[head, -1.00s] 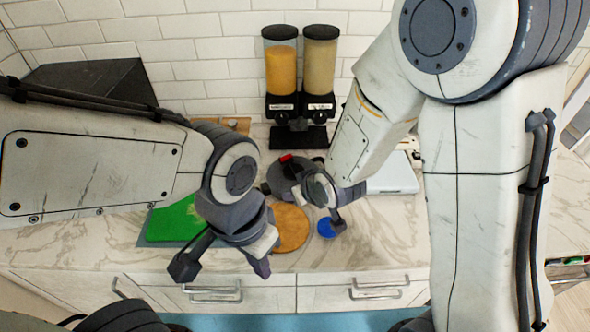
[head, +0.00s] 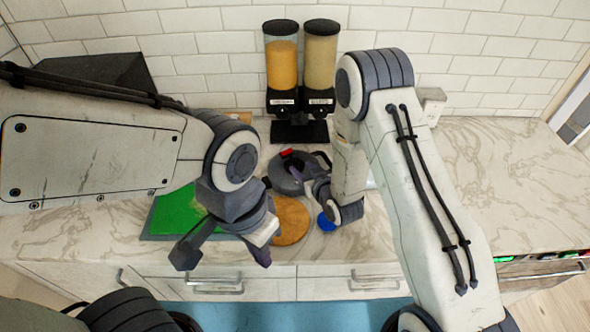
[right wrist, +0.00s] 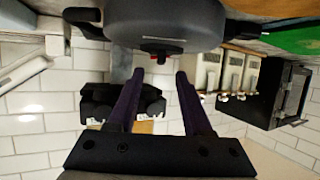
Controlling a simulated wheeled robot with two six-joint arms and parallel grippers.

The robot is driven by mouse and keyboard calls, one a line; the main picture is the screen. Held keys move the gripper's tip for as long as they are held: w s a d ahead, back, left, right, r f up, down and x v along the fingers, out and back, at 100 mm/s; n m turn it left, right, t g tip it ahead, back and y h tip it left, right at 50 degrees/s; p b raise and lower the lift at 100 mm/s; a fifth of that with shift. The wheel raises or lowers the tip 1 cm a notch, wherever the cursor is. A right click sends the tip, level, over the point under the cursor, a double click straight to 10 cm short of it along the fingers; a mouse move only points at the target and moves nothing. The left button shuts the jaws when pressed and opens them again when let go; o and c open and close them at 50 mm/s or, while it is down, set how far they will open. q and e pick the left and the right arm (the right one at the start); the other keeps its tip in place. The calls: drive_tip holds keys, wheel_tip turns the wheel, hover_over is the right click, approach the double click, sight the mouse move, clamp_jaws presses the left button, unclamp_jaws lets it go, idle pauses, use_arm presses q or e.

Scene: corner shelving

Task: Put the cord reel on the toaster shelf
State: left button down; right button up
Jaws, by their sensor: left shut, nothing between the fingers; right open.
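A dark grey round body with a red part, which looks like the cord reel (head: 284,178), lies on the counter in front of the dispensers. In the right wrist view the reel (right wrist: 165,22) fills the top middle, just beyond the fingertips. My right gripper (head: 302,180) is beside the reel's right side; in its wrist view the right gripper (right wrist: 160,75) is open, with nothing seen between its fingers. My left gripper (head: 263,257) is shut and empty above the counter's front edge. I cannot make out a toaster or its shelf.
Two food dispensers (head: 301,65) stand against the tiled wall. A green board (head: 178,212), a round wooden board (head: 291,222) and a blue round thing (head: 326,222) lie on the counter. A black box (head: 95,72) is at the back left. The counter's right part is clear.

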sight(296, 163)
drive_tip(key=p+x, duration=0.2)
drive_tip(key=x, duration=0.2)
drive_tip(key=shift+w+a+f+p, duration=0.1)
drive_tip(key=shift+w+a+p, duration=0.1)
drive_tip(key=shift+p, duration=0.2)
drive_tip(key=shift+w+f, duration=0.25)
drive_tip(key=shift+w, duration=0.05)
clamp_jaws()
idle(0.8)
drive_tip(key=shift+w+a+r, duration=0.1)
drive_tip(key=shift+w+r, duration=0.05)
drive_tip(key=shift+r, duration=0.1)
